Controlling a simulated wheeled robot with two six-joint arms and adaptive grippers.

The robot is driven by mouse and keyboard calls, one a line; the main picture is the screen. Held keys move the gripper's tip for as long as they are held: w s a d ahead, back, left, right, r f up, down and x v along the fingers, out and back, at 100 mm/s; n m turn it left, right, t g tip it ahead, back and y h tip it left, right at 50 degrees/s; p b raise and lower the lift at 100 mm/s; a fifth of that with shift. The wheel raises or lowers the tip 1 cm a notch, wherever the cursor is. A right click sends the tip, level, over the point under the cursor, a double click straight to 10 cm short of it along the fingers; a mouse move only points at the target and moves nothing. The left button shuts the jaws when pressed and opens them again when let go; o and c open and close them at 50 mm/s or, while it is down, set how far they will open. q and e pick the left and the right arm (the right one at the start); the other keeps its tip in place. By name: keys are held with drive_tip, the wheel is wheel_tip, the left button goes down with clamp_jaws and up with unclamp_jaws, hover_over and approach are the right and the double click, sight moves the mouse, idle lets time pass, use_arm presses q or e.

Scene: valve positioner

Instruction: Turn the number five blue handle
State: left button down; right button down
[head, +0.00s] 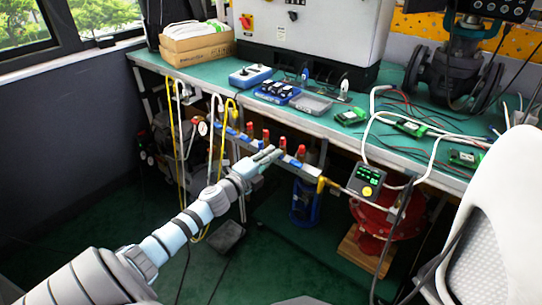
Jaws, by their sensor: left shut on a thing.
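A row of small valves with red tops (266,136) and blue handles runs along a pipe manifold under the front edge of the bench. One blue handle (297,163) shows just right of my left fingertips, and more blue shows at the left end of the row. My left gripper (268,157) reaches in from the lower left, at the middle of the row, and is shut on a valve handle. The fingers hide most of what they hold, and I cannot read any handle number. My right gripper is not in view.
A green-topped bench (330,125) carries blue trays, circuit boards and a large grey valve. Yellow and white hoses hang at left. A white chair (500,220) stands at right.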

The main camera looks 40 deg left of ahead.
use_arm(q)
drive_tip(key=shift+f+n, duration=0.1)
drive_tip(key=shift+n, duration=0.4)
drive_tip(key=c, duration=1.7)
unclamp_jaws()
